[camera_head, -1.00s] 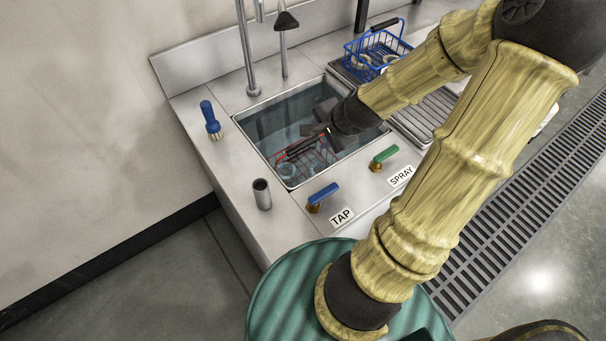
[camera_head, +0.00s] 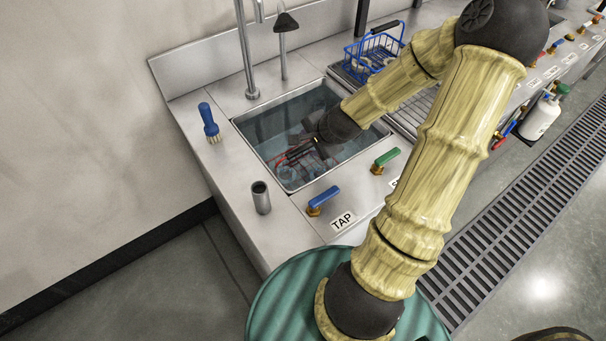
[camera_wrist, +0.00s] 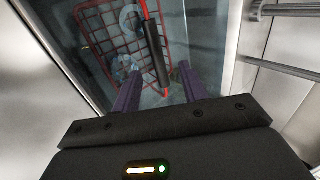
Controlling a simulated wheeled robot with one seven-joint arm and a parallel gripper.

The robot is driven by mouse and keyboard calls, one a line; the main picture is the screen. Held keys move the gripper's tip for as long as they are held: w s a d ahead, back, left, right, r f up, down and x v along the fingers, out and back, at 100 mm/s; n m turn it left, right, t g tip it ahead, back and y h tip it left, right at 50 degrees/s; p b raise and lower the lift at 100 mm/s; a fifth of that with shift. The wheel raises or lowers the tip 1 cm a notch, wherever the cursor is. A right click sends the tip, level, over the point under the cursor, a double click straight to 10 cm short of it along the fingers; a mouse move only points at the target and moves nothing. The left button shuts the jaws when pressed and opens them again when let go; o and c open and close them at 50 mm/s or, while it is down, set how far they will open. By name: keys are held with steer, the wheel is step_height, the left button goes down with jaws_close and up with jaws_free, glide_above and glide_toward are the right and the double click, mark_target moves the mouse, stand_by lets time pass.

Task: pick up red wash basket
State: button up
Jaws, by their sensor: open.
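The red wash basket (camera_wrist: 105,38) sits down in the sink, and through the water I see its red wire grid and some clear round items inside. Its handle has a dark grip (camera_wrist: 155,55), which lies between my fingers in the wrist view. My gripper (camera_wrist: 157,88) is open, with its two purple fingers on either side of the lower end of the grip; I cannot tell whether they touch it. In the head view my gripper (camera_head: 300,150) reaches into the sink and hides much of the basket (camera_head: 283,160).
The steel sink (camera_head: 244,133) has close walls around my gripper. A blue wire basket (camera_head: 368,52) stands on the drainboard to the right. A blue brush (camera_head: 208,120), a metal cup (camera_head: 261,197), a blue tap lever (camera_head: 323,197) and a green spray lever (camera_head: 386,157) stand around the rim.

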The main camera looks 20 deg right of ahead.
mark_target(304, 147)
steer(key=x, duration=0.4)
steer(key=shift+w+f, duration=0.1)
steer(key=x, duration=0.5)
steer(key=shift+f+b, duration=0.15)
steer(key=shift+b, duration=0.25)
jaws_close()
stand_by(0.4)
